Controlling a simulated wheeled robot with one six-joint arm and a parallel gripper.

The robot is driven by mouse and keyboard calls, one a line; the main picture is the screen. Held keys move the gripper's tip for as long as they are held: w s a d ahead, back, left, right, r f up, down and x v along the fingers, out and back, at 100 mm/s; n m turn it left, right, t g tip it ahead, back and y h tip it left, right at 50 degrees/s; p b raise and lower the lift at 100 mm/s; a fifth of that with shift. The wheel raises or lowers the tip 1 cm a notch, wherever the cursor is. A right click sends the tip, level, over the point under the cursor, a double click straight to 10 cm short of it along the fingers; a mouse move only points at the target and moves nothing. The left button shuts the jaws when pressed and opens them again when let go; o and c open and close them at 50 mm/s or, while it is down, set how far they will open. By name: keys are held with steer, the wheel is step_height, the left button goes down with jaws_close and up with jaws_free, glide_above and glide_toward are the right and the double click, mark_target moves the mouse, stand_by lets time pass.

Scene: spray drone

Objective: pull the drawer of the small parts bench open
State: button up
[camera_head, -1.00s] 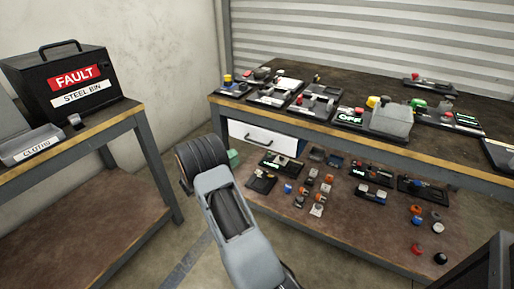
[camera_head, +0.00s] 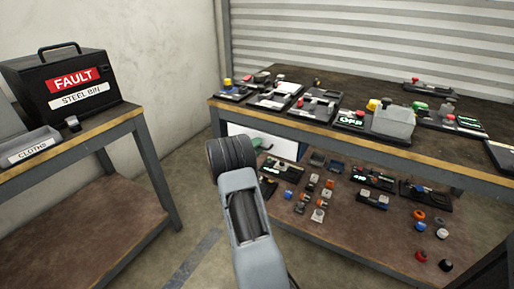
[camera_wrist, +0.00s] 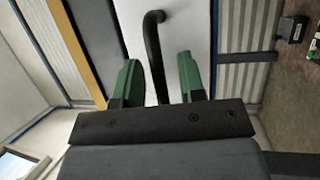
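The small parts bench (camera_head: 340,140) has a dark top with a wooden front edge. Its white drawer (camera_head: 284,147) sits under the left end of the top and looks closed. In the wrist view, the white drawer front (camera_wrist: 186,28) carries a dark bar handle (camera_wrist: 154,50). My gripper (camera_wrist: 157,68) is open, with one green finger on each side of the handle and a visible gap to both. In the head view, my gripper (camera_head: 264,144) is at the drawer front, and my wrist hides part of the drawer and its handle.
Switch units and parts stand on the bench top, including a grey box (camera_head: 392,122). Several small buttons and boxes lie on the lower shelf (camera_head: 345,225). A second table (camera_head: 90,128) at left holds a black steel bin (camera_head: 62,85) and a cloths tray (camera_head: 30,148). Floor between is clear.

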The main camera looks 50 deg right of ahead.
jaws_close()
stand_by(0.5)
